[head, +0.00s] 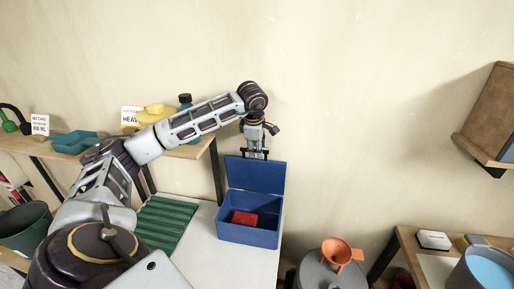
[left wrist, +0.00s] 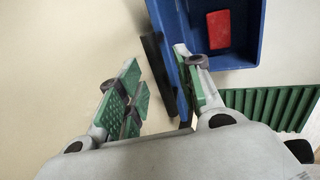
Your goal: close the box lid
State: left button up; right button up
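The blue box (head: 248,234) stands on the white table with its lid (head: 256,175) raised upright at the back. A red block (head: 244,218) lies inside; it also shows in the left wrist view (left wrist: 218,29). My left gripper (head: 255,151) is at the top edge of the lid, pointing down. In the left wrist view its fingers (left wrist: 158,62) are spread apart. A dark narrow strip, seemingly at the lid's edge, shows between them, nearer the box-side finger. I cannot tell whether either finger touches it. My right gripper is not in view.
A green ridged tray (head: 166,222) lies on the table (head: 205,240) left of the box. A shelf with a teal tray (head: 73,141) and a bottle (head: 185,101) is at the back left. An orange funnel (head: 338,252) stands at the right. The plain wall is close behind the lid.

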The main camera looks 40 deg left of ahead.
pick_arm(q)
grip_shut()
dwell(0.4)
